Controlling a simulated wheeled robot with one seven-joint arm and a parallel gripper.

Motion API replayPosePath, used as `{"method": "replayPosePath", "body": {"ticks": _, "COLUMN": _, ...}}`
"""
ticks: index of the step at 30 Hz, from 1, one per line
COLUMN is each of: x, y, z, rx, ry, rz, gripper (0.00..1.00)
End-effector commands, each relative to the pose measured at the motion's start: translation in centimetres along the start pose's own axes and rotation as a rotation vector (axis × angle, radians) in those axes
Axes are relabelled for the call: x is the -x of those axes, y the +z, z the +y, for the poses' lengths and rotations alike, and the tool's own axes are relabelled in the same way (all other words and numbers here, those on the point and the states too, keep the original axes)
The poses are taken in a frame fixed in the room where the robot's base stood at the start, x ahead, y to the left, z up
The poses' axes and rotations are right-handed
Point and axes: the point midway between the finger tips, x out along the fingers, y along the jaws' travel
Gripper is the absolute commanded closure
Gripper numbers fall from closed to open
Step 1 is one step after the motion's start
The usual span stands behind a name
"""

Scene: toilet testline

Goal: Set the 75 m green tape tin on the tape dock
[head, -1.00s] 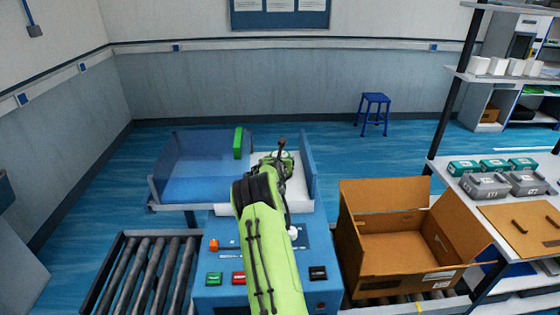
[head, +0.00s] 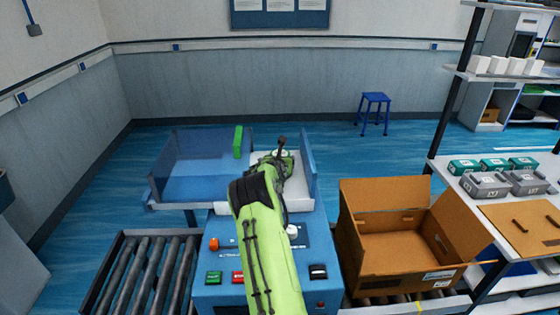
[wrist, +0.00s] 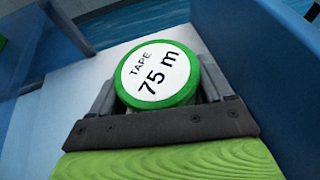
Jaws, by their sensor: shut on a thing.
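The tape tin (wrist: 158,74) is round and green with a white face reading "TAPE 75 m". In the wrist view it sits between the two fingers of my gripper (wrist: 165,100), which is shut on it. In the head view my gripper (head: 281,156) is over the white surface at the right end of the blue-walled tray, and the tin is mostly hidden by my arm. The white surface (head: 298,190) lies close around the tin. I cannot tell whether the tin touches it, or which part is the tape dock.
A clear blue side panel (head: 308,165) stands close on the right of my gripper. A green block (head: 238,142) stands on the left. A button console (head: 262,285) is in front. An open cardboard box (head: 400,240) and a roller conveyor (head: 140,275) flank it.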

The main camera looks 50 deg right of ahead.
Motion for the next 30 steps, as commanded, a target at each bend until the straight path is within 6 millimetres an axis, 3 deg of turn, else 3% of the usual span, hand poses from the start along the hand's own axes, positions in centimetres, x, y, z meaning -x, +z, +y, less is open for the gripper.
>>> {"method": "replayPosePath", "body": {"ticks": 29, "x": -0.5, "y": -1.1, "z": 0.0, "rx": 0.000, "ry": 0.000, "rz": -0.002, "gripper": 0.62}}
{"method": "replayPosePath", "body": {"ticks": 30, "x": -0.4, "y": -1.0, "z": 0.0, "rx": 0.000, "ry": 0.000, "rz": -0.002, "gripper": 0.16}}
